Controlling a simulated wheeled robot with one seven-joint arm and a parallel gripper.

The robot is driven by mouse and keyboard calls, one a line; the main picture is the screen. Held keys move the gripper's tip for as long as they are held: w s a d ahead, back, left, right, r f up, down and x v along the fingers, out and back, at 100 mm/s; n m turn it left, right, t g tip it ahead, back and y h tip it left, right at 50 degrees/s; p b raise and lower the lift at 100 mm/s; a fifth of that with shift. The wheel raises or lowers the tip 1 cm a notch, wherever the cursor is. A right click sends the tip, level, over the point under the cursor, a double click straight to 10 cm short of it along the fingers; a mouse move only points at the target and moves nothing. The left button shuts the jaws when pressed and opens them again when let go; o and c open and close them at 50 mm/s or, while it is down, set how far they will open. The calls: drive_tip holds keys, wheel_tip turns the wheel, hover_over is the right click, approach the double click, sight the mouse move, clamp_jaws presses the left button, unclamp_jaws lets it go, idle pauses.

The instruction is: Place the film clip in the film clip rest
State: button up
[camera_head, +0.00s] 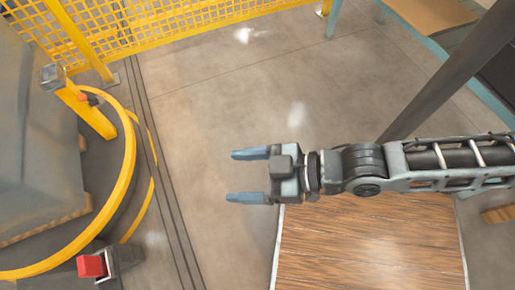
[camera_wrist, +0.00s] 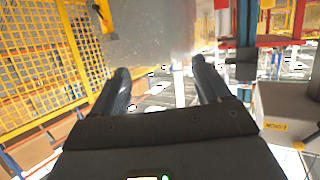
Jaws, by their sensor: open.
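My gripper (camera_head: 232,176) is open and empty in the head view, its two blue fingers pointing left above the bare floor. In the wrist view my gripper (camera_wrist: 160,68) also shows its two fingers apart with nothing between them. I cannot tell for sure which thing is the film clip or its rest. A red block (camera_head: 91,266) sits at a grey bracket (camera_head: 122,260) at the lower left, well apart from the gripper.
A yellow ring rail (camera_head: 127,165) curves around a large grey covered load (camera_head: 38,130) at the left. A yellow mesh fence (camera_head: 150,28) runs along the back. A wood-topped surface (camera_head: 370,240) lies below my arm. Open floor (camera_head: 215,100) spreads between fence and gripper.

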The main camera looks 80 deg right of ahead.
drive_tip(key=s+r+m+h, duration=0.1)
drive_tip(key=s+r, duration=0.5)
drive_tip(key=r, duration=0.2)
drive_tip(key=shift+d+r+t, duration=0.25)
drive_tip(key=shift+d+t, duration=0.05)
drive_tip(key=shift+d, duration=0.1)
wheel_tip(320, 180, up, 14)
drive_tip(key=p, duration=1.3)
drive_tip(key=shift+f+p, duration=0.2)
drive_tip(key=shift+p, duration=0.15)
